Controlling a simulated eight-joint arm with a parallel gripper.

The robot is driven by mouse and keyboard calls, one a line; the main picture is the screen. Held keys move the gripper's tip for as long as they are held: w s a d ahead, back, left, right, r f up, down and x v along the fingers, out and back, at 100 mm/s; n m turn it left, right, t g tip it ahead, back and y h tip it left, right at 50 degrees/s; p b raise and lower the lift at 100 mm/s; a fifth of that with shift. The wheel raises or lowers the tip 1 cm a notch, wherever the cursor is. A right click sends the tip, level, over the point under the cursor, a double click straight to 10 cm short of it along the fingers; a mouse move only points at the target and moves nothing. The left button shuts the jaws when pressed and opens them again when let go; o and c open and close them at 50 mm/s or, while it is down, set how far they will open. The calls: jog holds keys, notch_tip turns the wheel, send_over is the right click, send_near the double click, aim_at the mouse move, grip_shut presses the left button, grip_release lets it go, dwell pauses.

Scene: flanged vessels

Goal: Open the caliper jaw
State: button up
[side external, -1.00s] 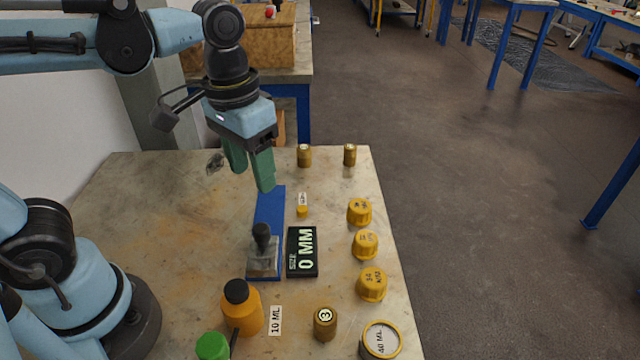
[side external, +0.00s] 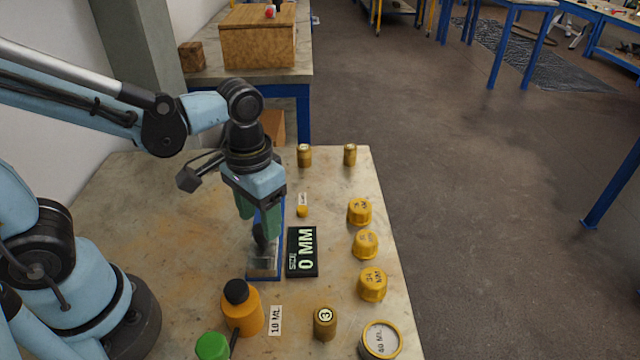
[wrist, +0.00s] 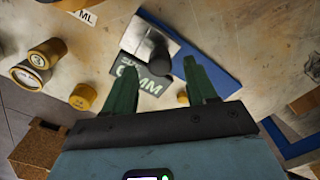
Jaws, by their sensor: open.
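The caliper has a blue bar (wrist: 216,76) and a grey block jaw (side external: 263,265) at its near end. A black knob (wrist: 158,62) stands on the jaw. A black display (side external: 302,252) beside it reads "SIZE 0 MM". My gripper (side external: 257,224) is open, its green fingers pointing down over the bar, right at the knob. In the wrist view the knob shows between the two fingertips. I cannot tell whether a finger touches it. In the side view the fingers partly hide the knob and bar.
Yellow caps (side external: 365,245) line the table's right edge. An orange bottle (side external: 242,308), a green-capped item (side external: 212,346), a brass weight (side external: 325,323) and a round container (side external: 380,339) stand at the front. A small yellow piece (side external: 302,211) lies right of the bar. The table's left is clear.

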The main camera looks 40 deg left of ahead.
jog(key=shift+f, duration=1.1)
jog(key=shift+c, duration=0.3)
grip_shut()
